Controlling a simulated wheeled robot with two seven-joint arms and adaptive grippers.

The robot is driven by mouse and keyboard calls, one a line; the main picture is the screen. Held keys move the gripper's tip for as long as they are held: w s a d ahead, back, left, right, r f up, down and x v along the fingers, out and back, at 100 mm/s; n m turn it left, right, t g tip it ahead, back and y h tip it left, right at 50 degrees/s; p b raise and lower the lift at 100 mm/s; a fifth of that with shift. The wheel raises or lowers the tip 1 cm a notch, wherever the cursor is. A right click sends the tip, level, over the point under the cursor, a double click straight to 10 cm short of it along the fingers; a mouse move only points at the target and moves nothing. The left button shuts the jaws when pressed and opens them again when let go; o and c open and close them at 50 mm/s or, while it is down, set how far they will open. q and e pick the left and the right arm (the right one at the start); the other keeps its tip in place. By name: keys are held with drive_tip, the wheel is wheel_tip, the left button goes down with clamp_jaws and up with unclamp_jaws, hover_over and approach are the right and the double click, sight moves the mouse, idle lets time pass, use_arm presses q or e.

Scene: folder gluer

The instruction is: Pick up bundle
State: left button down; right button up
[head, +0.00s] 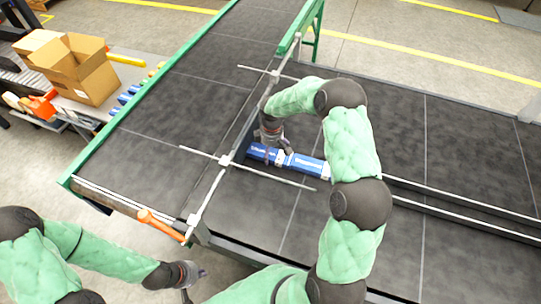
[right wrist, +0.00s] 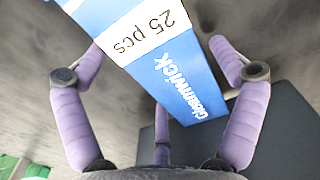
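Blue bundles with white bands lie end to end on the dark belt in the head view, one at the left (head: 262,153) and one at the right (head: 306,164). My right gripper (head: 274,147) points down over the left part of this row and partly hides it. In the right wrist view, a blue bundle (right wrist: 180,75) marked "25 pcs" and "Glosmwick" runs between the purple fingers of my right gripper (right wrist: 160,55). The fingers are spread, with a visible gap at the right side. My left gripper (head: 194,274) is empty, its fingers apart, off the belt's front edge.
A metal guide rail with cross rods (head: 245,171) stands beside the bundles. Long rails (head: 460,208) run to the right. An orange handle (head: 160,224) is at the front left. The belt's far part is clear.

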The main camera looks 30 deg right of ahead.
drive_tip(key=c, duration=0.7)
drive_tip(key=shift+r, duration=0.1)
